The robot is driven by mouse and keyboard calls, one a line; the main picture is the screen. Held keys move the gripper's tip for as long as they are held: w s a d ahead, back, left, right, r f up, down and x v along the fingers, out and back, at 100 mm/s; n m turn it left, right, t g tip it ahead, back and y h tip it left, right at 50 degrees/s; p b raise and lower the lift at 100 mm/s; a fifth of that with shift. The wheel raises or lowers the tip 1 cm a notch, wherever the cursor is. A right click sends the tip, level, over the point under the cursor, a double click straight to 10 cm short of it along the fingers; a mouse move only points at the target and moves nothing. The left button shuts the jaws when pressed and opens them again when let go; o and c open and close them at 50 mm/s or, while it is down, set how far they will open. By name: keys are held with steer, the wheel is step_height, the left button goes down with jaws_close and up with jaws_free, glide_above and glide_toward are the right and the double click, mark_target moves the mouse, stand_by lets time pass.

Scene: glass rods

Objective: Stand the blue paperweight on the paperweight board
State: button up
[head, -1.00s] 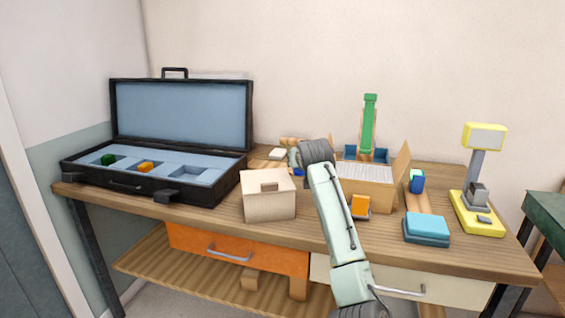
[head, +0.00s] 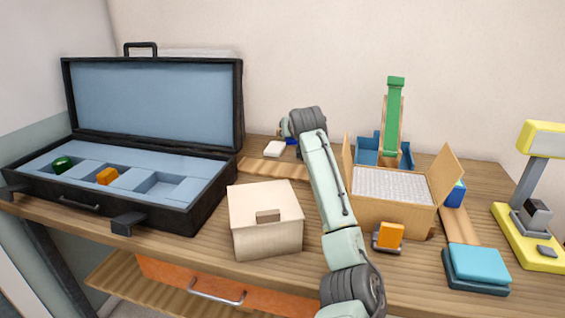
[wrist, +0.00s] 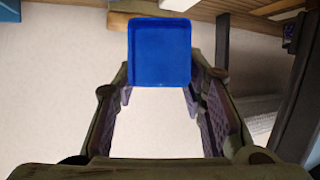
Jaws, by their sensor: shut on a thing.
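The blue paperweight (wrist: 160,52) is between my fingertips in the wrist view, with its flat square face towards the camera. My gripper (wrist: 160,80) is shut on it. In the head view my gripper (head: 286,128) is at the back of the table, mostly hidden behind my wrist. A small part of the blue paperweight (head: 291,142) shows below it, beside a white block (head: 274,149). A flat wooden board (head: 272,168) lies just in front; I cannot tell if it is the paperweight board.
An open black case (head: 120,205) with green and orange pieces is at left. A beige box (head: 265,240) stands in front. An open carton (head: 390,215), an orange piece on a dark base (head: 389,236), a teal block (head: 476,266) and a yellow device (head: 530,240) are at right.

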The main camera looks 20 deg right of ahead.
step_height(320, 180, down, 10)
steer(key=p, duration=0.3)
steer(key=shift+r, duration=0.2)
steer(key=shift+f, duration=0.2)
steer(key=o, duration=1.4)
